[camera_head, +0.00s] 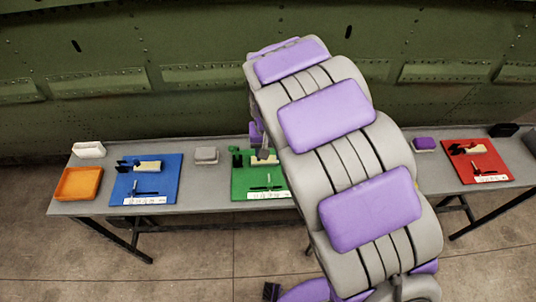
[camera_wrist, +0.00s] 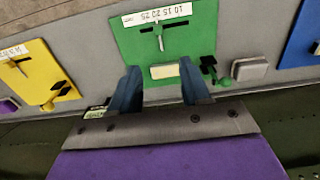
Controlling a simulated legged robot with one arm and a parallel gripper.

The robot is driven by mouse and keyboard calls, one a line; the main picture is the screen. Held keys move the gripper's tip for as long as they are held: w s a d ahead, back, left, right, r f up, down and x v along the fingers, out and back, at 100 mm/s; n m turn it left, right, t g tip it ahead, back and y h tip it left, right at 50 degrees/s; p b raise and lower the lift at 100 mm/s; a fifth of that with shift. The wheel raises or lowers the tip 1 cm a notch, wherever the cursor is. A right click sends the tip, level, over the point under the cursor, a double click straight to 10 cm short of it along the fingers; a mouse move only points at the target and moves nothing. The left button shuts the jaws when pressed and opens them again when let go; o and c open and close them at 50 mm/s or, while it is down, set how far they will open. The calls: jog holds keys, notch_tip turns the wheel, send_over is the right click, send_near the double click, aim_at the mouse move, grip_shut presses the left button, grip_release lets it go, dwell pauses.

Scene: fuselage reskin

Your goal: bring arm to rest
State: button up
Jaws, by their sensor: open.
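My gripper (camera_wrist: 160,67) shows in the wrist view with its two dark blue fingers spread apart and nothing held between them. The fingers point toward the green board (camera_wrist: 195,30) on the bench. A cream block (camera_wrist: 165,71) on the board's edge appears between the fingertips; I cannot tell how far beyond them it lies. In the head view my grey and purple arm is raised and reaches over the bench. It covers part of the green board (camera_head: 240,185), and the gripper itself cannot be made out there.
The grey bench (camera_head: 205,202) also holds an orange tray (camera_head: 78,184), white bin (camera_head: 89,149), blue board (camera_head: 165,180), grey box (camera_head: 206,155), purple box (camera_head: 425,144) and red board (camera_head: 490,172). A yellow board (camera_wrist: 38,70) shows in the wrist view. The green fuselage wall (camera_head: 120,60) stands behind.

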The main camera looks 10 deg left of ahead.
dwell(0.4)
jog(key=s+d+r+m, duration=0.1)
jog(key=s+d+r, duration=0.35)
jog(key=d, duration=0.25)
jog(key=s+d+r+m, duration=0.1)
jog(key=s+d+r, duration=0.35)
jog(key=d, duration=0.25)
jog(key=s+d+r+g, duration=0.1)
jog(key=s+d, duration=0.3)
jog(key=s, duration=0.5)
jog(key=s+d+r, duration=0.1)
jog(key=s+d, duration=0.3)
jog(key=s, duration=0.6)
jog(key=shift+s+d+m+g, duration=0.25)
jog(key=shift+s+m+g, duration=0.05)
jog(key=shift+m+g, duration=0.1)
dwell(0.6)
